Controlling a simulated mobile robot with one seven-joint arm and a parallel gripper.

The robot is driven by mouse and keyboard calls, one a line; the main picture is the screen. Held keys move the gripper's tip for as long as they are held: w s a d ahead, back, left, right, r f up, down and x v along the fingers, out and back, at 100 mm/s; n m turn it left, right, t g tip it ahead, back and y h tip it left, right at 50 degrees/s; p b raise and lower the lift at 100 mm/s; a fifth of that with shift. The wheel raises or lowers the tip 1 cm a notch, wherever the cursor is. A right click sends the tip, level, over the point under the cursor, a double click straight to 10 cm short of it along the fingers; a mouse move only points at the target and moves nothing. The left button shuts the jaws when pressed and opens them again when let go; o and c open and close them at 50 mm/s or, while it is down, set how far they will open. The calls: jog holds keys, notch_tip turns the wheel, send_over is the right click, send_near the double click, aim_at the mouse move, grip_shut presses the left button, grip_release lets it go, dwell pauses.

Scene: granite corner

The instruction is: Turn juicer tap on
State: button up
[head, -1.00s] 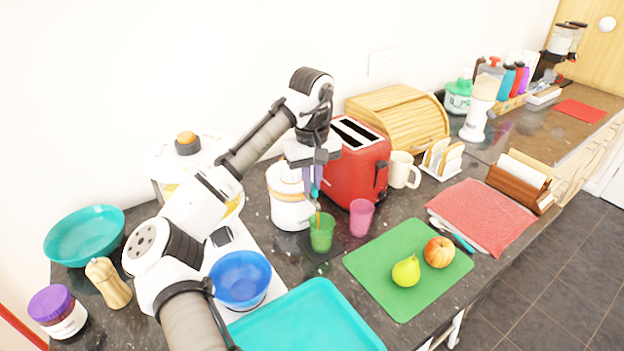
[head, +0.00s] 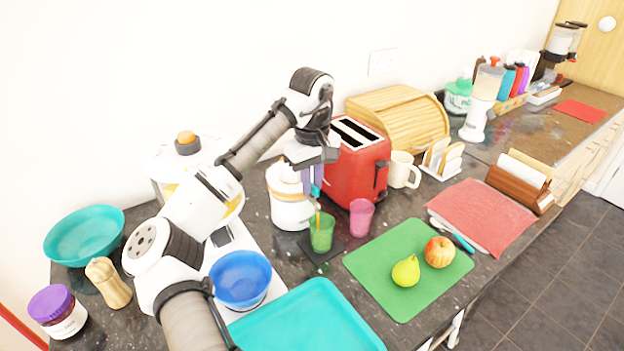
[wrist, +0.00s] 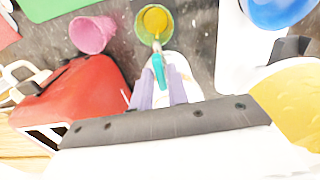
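The juicer (head: 291,207) is white with a pale orange band and stands left of the red toaster. My gripper (head: 313,188) points down at the juicer's front. In the wrist view its purple fingers (wrist: 159,88) are apart, one on each side of the lever, with narrow gaps visible. The juicer's body is mostly hidden there.
The red toaster (head: 358,172) stands close on the right of my gripper. A pink glass (head: 361,218) is beside the green glass. A blue bowl (head: 240,279) and a teal tray (head: 305,322) lie in front. A green board (head: 385,283) with fruit is to the right.

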jog(key=shift+o, duration=1.4)
jog(key=shift+r, duration=0.1)
notch_tip(320, 180, up, 14)
jog(key=b, duration=0.1)
jog(key=shift+f, duration=0.2)
